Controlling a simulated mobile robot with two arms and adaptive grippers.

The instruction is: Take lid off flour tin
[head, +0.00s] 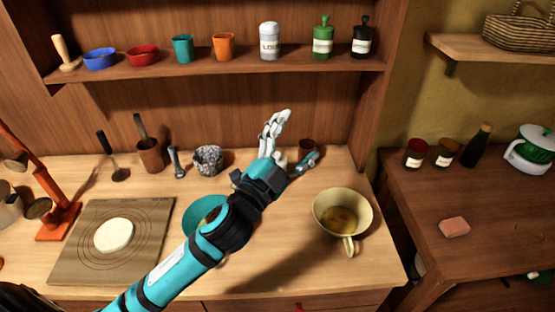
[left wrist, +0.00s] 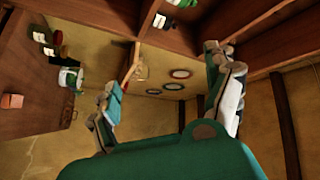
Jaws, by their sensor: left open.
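The flour tin (head: 269,46) is a white-grey canister with a dark label. It stands upright on the upper wooden shelf, with its rounded pale lid (head: 269,28) seated on top. My left gripper (head: 298,138) is open and empty, reaching up from the lower left. In the head view it appears below the shelf and the tin, apart from both. In the left wrist view its two spread fingers (left wrist: 165,82) have nothing between them. I cannot make out the flour tin in that view. My right gripper is not in view.
A green jar (head: 323,40) and a black jar (head: 362,40) stand right of the tin; an orange cup (head: 223,46) stands left. The shelf (head: 200,70) overhangs the counter's back.

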